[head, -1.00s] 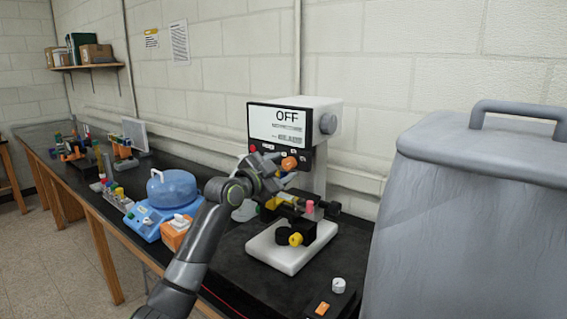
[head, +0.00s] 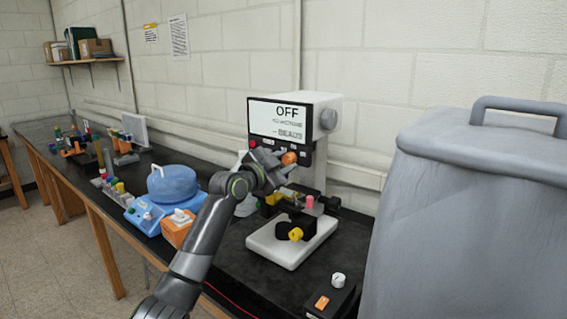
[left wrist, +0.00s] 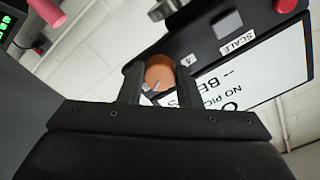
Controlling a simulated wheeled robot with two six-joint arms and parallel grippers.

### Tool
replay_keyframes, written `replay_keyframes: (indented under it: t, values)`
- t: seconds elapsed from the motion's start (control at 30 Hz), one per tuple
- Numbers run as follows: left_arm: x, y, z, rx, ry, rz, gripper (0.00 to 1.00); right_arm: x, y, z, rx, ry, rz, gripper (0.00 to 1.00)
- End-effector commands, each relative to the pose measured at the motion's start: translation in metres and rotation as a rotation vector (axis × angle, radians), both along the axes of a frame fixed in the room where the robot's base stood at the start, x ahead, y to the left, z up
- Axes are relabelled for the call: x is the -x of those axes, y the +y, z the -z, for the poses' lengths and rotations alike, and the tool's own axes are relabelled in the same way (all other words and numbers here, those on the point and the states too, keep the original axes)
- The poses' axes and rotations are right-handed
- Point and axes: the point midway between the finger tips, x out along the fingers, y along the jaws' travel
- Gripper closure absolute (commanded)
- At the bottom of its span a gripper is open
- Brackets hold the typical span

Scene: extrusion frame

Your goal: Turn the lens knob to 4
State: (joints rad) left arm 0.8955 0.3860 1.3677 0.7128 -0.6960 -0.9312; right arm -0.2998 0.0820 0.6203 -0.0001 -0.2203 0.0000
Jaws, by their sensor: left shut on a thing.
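The microscope (head: 316,118) stands on the dark bench with a screen (head: 277,121) that reads OFF. The orange lens knob (head: 289,158) is on its front below the screen. My left gripper (head: 277,167) is at this knob. In the left wrist view the fingers (left wrist: 159,84) are shut on either side of the orange knob (left wrist: 160,68), which carries a pale mark. A small label reading 4 (left wrist: 187,60) is beside it. The fingers hide part of the knob and some of the panel around it. My right gripper is not in view.
Below the gripper is the white microscope base (head: 290,250) with a yellow knob (head: 296,234) and pink-topped part (head: 309,202). A large grey bin (head: 470,220) stands at right. A blue device (head: 172,188) and orange box (head: 178,228) are at left. A small control box (head: 330,297) is in front.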

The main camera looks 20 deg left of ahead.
Motion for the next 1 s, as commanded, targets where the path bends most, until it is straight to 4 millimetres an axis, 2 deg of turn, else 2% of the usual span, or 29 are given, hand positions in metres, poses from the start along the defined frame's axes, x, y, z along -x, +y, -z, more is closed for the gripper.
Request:
replay_keyframes:
  t: [0.37,1.0]
  values:
    - [0.000,0.000,0.000,0.146,0.053,0.001,0.92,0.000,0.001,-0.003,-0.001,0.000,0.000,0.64]
    - [0.000,-0.001,-0.002,0.706,0.257,0.000,0.92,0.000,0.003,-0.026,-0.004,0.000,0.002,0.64]
